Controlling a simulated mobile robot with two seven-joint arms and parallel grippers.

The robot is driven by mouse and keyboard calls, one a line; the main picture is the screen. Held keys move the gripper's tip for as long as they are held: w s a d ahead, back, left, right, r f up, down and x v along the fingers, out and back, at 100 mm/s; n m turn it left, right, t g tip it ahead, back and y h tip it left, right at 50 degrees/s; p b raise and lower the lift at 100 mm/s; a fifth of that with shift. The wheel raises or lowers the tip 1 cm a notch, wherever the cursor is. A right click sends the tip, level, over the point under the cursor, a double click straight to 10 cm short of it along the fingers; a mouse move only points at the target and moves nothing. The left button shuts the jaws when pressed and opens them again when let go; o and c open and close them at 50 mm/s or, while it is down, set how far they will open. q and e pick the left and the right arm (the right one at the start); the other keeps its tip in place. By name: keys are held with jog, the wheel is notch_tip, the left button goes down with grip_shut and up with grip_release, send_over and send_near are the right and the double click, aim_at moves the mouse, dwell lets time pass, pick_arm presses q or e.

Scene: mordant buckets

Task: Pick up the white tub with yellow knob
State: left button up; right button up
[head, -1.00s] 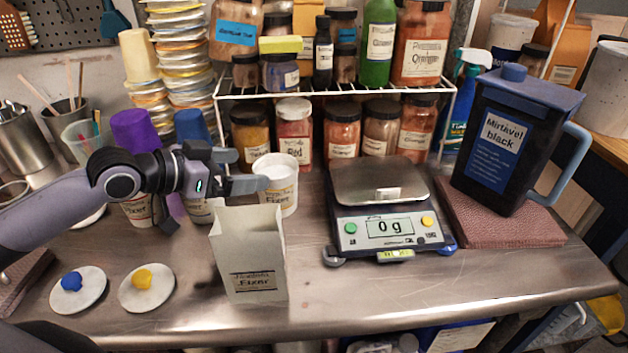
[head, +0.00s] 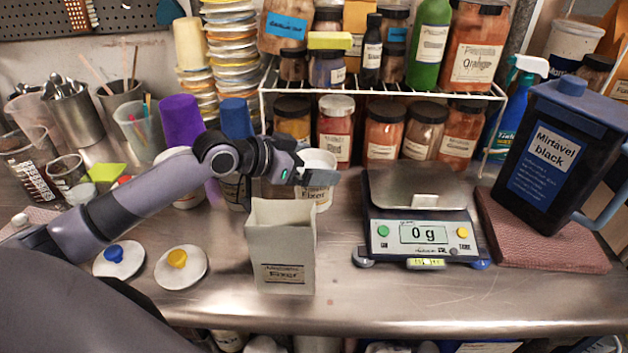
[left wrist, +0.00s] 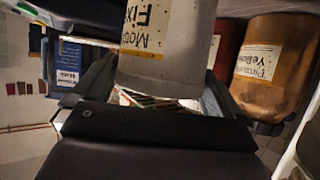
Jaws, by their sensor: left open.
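A white tub (head: 320,197) with a "Fixer" label stands behind the tall paper box, partly covered by my left gripper. In the left wrist view the tub (left wrist: 165,45) appears upside down between the fingers. A round white lid with a yellow knob (head: 180,261) lies flat on the bench at the left, apart from the tub. My left gripper (head: 312,176) is open, its fingers at the tub's upper part; I cannot tell whether they touch it. My right gripper is not in view.
The open paper box (head: 282,250) stands close in front of the tub. A lid with a blue knob (head: 118,259) lies at the left. A scale (head: 422,236) reading 0 g stands to the right. A wire rack (head: 385,88) with jars is close behind.

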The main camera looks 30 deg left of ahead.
pick_arm(q)
jog(key=shift+w+d+f, duration=0.1)
jog(key=shift+w+d, duration=0.05)
jog(key=shift+w, duration=0.05)
jog(key=c, duration=1.2)
jog(key=shift+c, duration=0.2)
jog(key=shift+r, duration=0.2)
